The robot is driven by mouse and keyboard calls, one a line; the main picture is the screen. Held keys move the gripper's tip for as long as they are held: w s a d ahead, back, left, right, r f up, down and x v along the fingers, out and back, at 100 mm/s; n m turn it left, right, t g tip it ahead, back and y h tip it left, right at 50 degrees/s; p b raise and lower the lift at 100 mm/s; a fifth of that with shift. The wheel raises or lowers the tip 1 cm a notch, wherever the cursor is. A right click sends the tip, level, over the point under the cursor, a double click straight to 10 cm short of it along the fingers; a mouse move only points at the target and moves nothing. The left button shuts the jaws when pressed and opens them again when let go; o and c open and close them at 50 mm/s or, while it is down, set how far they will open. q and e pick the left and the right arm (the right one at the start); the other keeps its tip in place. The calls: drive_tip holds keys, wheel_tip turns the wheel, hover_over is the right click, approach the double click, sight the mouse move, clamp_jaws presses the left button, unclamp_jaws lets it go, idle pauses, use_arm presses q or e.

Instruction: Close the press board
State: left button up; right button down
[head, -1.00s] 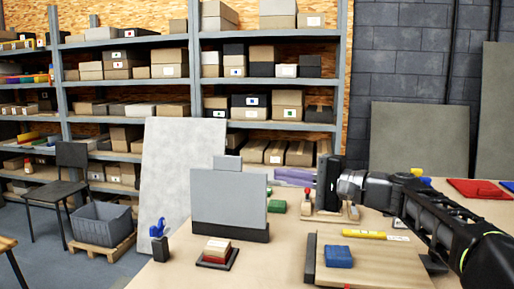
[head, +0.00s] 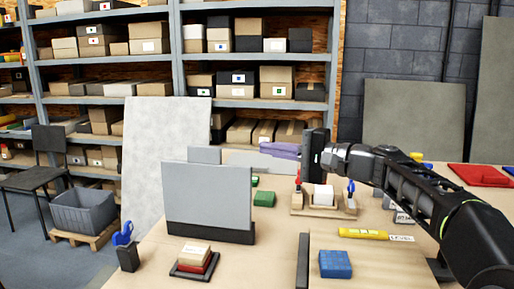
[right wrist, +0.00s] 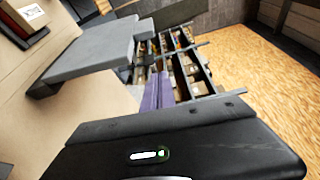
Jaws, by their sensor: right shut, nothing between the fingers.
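The press board appears to be the grey panel (head: 207,195) standing upright in a dark base (head: 208,230) on the table, open, with a small grey tab (head: 204,155) at its top edge. It also shows, turned sideways, in the right wrist view (right wrist: 90,65). My right gripper (head: 264,148) has purple fingers, shut and empty. They point left, a little above and beside the panel's upper right, apart from it as far as I can tell. The fingers also show in the right wrist view (right wrist: 160,78). My left gripper is not in view.
A stacked block on a dark pad (head: 194,260) and a blue-handled holder (head: 125,248) stand in front of the panel. A green block (head: 264,199), a wooden tool rack (head: 322,207), a yellow level (head: 362,233) and a blue block (head: 335,264) lie to the right. Shelves stand behind.

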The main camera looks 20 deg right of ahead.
use_arm(q)
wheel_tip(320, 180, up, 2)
drive_tip(key=shift+p, duration=0.95)
use_arm(e)
drive_tip(key=w+a, duration=0.3)
drive_tip(key=a, duration=0.5)
drive_tip(key=shift+w, duration=0.4)
use_arm(q)
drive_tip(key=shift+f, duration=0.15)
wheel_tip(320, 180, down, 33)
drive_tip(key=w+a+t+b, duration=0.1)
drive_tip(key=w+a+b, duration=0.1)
drive_tip(key=b, duration=3.1)
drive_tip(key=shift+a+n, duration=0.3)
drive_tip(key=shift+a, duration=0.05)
use_arm(e)
drive_tip(key=s+a+f+n+y, duration=0.1)
drive_tip(key=s+a+f+n, duration=0.1)
drive_tip(key=s, duration=0.3)
drive_tip(key=s+a+f+n+y, duration=0.1)
drive_tip(key=s+a+f+n, duration=0.1)
drive_tip(key=s+a+n, duration=0.2)
drive_tip(key=s+a+f+n+t+y, duration=0.1)
drive_tip(key=s+a+f+n, duration=0.1)
drive_tip(key=s, duration=0.4)
drive_tip(key=shift+s+a+f+n, duration=0.35)
drive_tip(key=shift+a+n, duration=0.35)
drive_tip(key=shift+a, duration=0.2)
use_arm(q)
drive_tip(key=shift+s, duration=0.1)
